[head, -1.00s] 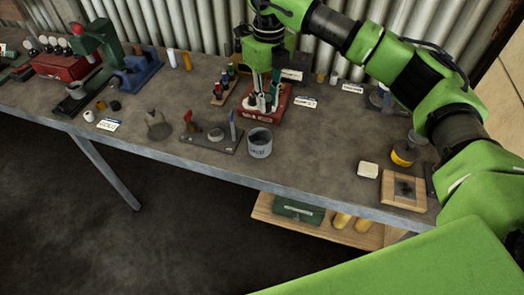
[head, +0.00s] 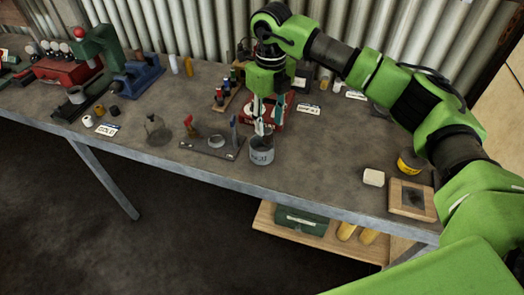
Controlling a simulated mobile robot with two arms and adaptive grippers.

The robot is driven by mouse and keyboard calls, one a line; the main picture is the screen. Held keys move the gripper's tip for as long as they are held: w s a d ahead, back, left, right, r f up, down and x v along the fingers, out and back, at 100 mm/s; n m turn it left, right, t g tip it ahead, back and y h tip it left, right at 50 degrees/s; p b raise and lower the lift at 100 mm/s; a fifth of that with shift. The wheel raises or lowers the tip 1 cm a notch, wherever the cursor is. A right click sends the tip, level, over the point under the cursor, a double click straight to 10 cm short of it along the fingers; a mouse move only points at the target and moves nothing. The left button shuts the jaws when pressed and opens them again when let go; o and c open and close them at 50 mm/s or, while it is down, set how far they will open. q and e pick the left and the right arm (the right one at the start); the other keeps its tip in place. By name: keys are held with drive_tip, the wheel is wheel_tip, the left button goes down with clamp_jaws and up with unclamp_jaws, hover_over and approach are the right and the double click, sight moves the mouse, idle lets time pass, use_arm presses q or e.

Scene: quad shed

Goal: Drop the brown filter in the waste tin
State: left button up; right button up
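A small grey round tin (head: 261,156) stands upright near the front edge of the bench, with dark lettering too small to read surely. My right gripper (head: 263,129) points down, with its fingertips right over or at the mouth of this tin. The fingertips look close together; whether anything is between them is too small to tell. A small brown cylinder (head: 100,109), possibly a filter, stands at the left of the bench between a white and a black one. My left gripper is not in view.
A red tray (head: 285,112) is partly hidden behind my gripper. A dark plate with upright tools (head: 208,147) stands just left of the tin. A wooden-framed pad (head: 411,200), a white block (head: 373,177) and a yellow-banded can (head: 410,163) are at the right. Bench between is clear.

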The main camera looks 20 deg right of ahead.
wheel_tip(320, 180, up, 12)
idle(0.8)
drive_tip(key=shift+f, duration=0.1)
